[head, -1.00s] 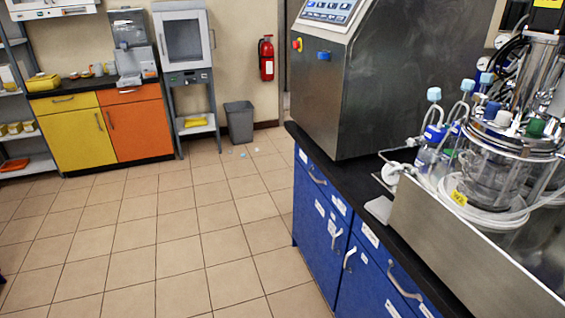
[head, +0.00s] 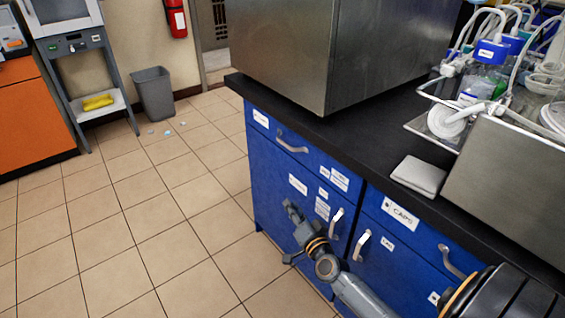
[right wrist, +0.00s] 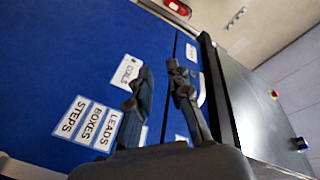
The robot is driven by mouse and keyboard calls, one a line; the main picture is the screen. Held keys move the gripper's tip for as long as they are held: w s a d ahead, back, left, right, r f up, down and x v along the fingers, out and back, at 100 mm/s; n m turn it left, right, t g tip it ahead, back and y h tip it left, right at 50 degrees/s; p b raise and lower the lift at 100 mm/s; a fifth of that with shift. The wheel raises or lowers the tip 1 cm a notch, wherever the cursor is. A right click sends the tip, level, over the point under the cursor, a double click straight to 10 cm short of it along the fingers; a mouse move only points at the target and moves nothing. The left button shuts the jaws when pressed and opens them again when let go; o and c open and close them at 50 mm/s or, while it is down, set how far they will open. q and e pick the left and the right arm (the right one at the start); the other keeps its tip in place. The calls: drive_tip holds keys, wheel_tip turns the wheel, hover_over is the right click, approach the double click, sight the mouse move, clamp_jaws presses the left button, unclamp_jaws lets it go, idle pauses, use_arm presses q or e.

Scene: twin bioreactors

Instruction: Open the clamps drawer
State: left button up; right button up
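The blue cabinet (head: 275,190) stands under the black worktop. Its upper left drawer (head: 315,165) is shut and has a curved metal handle (head: 292,146). The small label at its left end is too blurred to read. My right gripper (head: 287,236) is in front of the door below this drawer, lower than the handle, with nothing in it. In the right wrist view, the fingers (right wrist: 163,82) are apart. The pale handle (right wrist: 203,92) shows partly, just beyond the right finger. My left gripper is not in view.
A neighbouring drawer (head: 385,225) carries a label that seems to read CAPS. Door handles (head: 336,221) (head: 361,245) stick out close to my right arm. A steel machine (head: 340,60) and a grey pad (head: 418,176) are on the worktop (head: 345,140).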

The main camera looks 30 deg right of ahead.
sight(284, 144)
wheel_tip(284, 144, up, 10)
drive_tip(key=d+f+m+t+h+b, duration=0.1)
drive_tip(key=d+m+t+h+b, duration=0.1)
drive_tip(key=d+m, duration=0.15)
drive_tip(key=x, duration=0.4)
drive_tip(key=b+x, duration=0.1)
drive_tip(key=x, duration=0.4)
drive_tip(key=a+r+b+x, duration=0.1)
drive_tip(key=x, duration=0.3)
drive_tip(key=shift+w, duration=0.35)
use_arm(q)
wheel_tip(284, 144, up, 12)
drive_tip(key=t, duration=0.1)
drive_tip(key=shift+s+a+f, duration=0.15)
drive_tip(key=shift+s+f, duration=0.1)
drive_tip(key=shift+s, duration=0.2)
use_arm(e)
drive_tip(key=shift+w+d+r, duration=0.15)
drive_tip(key=shift+w, duration=0.25)
clamp_jaws()
